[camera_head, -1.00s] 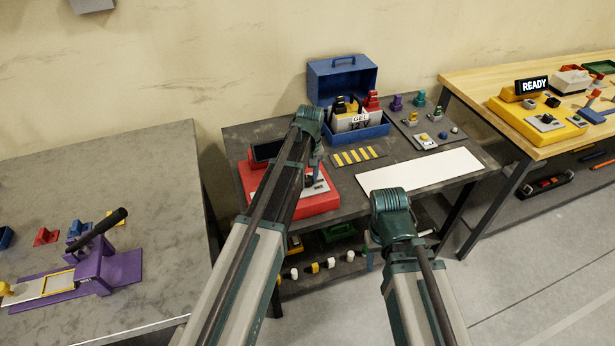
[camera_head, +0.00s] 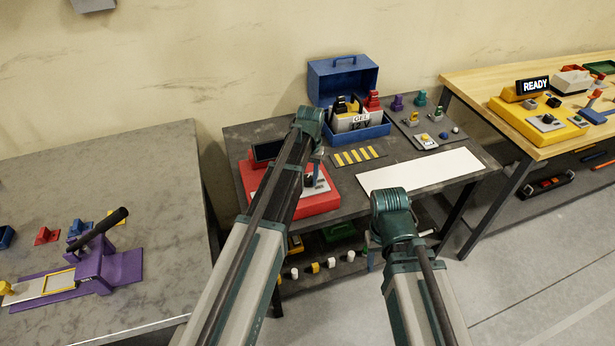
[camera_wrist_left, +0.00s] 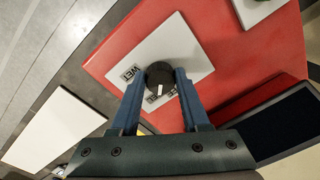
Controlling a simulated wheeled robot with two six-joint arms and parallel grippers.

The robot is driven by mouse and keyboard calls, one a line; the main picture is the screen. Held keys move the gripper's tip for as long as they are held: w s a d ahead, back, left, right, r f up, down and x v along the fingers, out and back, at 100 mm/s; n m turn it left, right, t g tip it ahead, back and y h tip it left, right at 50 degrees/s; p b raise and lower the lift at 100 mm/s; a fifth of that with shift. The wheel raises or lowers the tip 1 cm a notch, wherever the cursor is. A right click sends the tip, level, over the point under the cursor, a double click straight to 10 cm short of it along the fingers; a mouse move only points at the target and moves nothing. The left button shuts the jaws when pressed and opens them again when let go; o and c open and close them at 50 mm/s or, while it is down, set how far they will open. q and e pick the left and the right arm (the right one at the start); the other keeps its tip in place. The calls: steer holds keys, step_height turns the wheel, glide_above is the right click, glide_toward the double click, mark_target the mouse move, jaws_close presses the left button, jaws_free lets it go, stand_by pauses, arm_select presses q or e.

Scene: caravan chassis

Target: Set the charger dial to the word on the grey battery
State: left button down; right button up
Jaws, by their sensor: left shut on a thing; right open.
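The red charger (camera_head: 322,201) lies on the dark middle bench, partly behind my left arm. Its round black dial (camera_wrist_left: 159,73) sits on a light plate (camera_wrist_left: 190,45) with word labels. One label reads WET (camera_wrist_left: 130,73); the labels near the fingers are hard to read. A white mark on the dial points toward the labels between the fingers. My left gripper (camera_wrist_left: 160,82) is shut on the dial, a blue finger on either side. The grey battery (camera_head: 345,124), marked GEL, stands in the blue toolbox (camera_head: 370,133). My right gripper (camera_head: 400,236) is low before the bench, its fingers mostly hidden.
A white sheet (camera_head: 420,170) and a yellow-striped strip (camera_head: 357,156) lie right of the charger. A grey tray with small parts (camera_head: 428,135) is behind. A purple press (camera_head: 100,262) stands on the left table, a yellow device (camera_head: 540,118) on the right bench.

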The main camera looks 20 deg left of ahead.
mark_target(309, 179)
arm_select(q)
steer(key=shift+c, duration=1.9)
jaws_free()
step_height(309, 179, up, 14)
steer(key=p, duration=1.4)
steer(key=shift+d, duration=0.25)
steer(key=shift+f, duration=0.15)
